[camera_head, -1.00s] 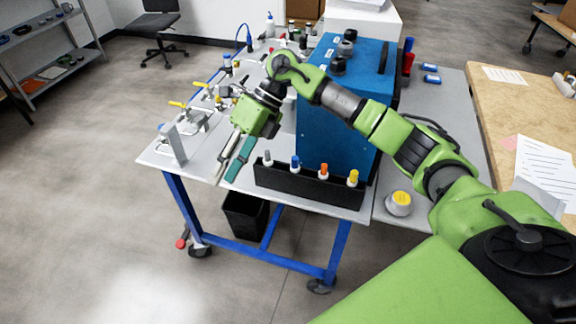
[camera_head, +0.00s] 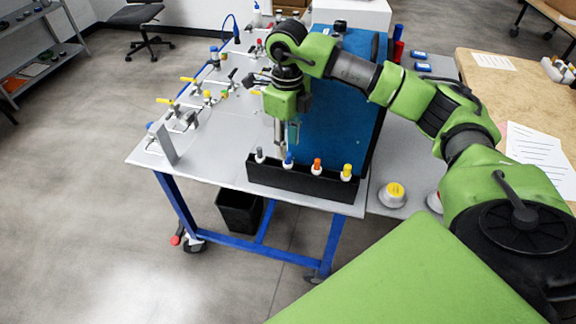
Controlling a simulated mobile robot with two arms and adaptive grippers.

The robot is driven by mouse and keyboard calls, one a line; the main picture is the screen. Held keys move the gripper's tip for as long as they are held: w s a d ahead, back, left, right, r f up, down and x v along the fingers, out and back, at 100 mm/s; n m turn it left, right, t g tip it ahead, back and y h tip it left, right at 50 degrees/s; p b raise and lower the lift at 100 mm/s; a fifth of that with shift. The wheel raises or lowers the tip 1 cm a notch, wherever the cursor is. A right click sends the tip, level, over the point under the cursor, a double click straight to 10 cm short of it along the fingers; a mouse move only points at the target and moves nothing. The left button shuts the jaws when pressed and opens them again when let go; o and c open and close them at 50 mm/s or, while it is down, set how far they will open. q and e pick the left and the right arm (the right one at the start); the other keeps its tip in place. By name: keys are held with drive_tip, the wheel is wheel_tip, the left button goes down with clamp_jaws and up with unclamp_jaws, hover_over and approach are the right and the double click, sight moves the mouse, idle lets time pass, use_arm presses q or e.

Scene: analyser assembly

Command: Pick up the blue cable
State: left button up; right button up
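A black holder (camera_head: 322,186) sits on the table's front edge with several capped cable ends standing in a row. The blue one (camera_head: 288,160) is second from the left, between the grey one (camera_head: 260,155) and the orange one (camera_head: 316,166). The yellow one (camera_head: 346,172) is at the right end. My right gripper (camera_head: 285,146) points down close above the blue end, its fingers apart with nothing seen between them. Whether the fingertips touch the blue end is too small to tell. My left gripper is out of view.
Valves with yellow handles (camera_head: 190,80) line the table's left side, and a thin blue cable (camera_head: 235,27) loops up at the back. A yellow-topped knob (camera_head: 395,192) is at the right.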

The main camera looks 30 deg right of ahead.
sight(288, 154)
drive_tip(key=f, duration=0.1)
drive_tip(key=f+p, duration=0.1)
drive_tip(key=f, duration=0.1)
drive_tip(key=f+p, duration=0.1)
drive_tip(key=f, duration=0.1)
drive_tip(key=shift+w+d, duration=0.25)
drive_tip(key=shift+d, duration=0.05)
drive_tip(key=shift+f, duration=0.2)
clamp_jaws()
